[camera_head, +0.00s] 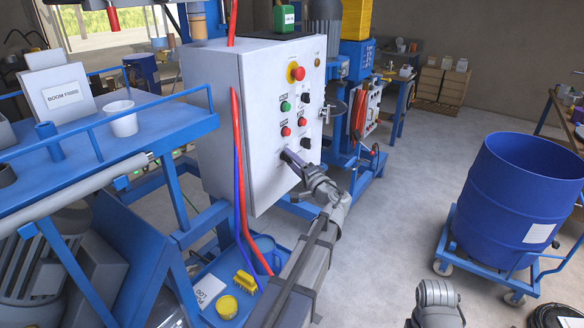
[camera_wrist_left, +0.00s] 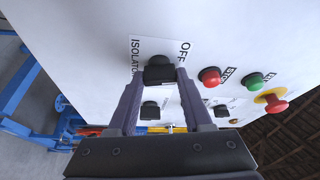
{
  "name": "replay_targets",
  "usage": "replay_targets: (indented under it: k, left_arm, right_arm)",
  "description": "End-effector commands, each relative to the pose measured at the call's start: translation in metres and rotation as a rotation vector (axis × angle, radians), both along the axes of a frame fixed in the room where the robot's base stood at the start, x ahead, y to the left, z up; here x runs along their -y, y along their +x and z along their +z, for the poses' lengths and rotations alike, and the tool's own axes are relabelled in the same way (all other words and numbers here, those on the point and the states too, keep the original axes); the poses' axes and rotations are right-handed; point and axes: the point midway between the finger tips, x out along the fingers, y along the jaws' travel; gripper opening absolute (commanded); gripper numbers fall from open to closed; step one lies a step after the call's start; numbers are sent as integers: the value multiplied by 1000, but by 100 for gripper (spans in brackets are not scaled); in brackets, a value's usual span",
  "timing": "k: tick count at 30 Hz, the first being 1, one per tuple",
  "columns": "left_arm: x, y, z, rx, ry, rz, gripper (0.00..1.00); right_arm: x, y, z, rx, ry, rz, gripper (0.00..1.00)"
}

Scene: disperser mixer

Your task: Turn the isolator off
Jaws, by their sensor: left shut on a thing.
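The isolator knob (camera_wrist_left: 159,70) is a black knob on the pale control cabinet (camera_head: 262,95). In the left wrist view, the word ISOLATOR is printed to its left and OFF to its upper right. My left gripper (camera_head: 287,156) reaches the lower part of the cabinet front in the head view. In the left wrist view, its two dark fingers (camera_wrist_left: 161,78) are shut on the knob, one at each side. The fingers hide the knob in the head view, and I cannot tell which position it points to.
An emergency stop (camera_head: 296,73), red and green buttons and other black knobs sit above the isolator. Red and blue hoses (camera_head: 240,170) run along the cabinet's left edge. A blue drum (camera_head: 517,195) stands on a trolley at right. Open floor lies between.

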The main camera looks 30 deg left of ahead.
Motion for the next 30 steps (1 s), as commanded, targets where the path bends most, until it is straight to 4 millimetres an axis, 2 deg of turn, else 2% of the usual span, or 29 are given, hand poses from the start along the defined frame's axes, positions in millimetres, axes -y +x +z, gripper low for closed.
replay_targets:
  k: [3,15,30]
  left_arm:
    - [0,0,-5,101,-9,3,0]
    - [0,1,-4,363,-30,3,0]
    - [0,0,-3,459,-39,2,0]
  right_arm:
    - [0,0,-13,0,0,0,0]
    - [0,0,-31,0,0,0,0]
    - [0,0,-37,0,0,0,0]
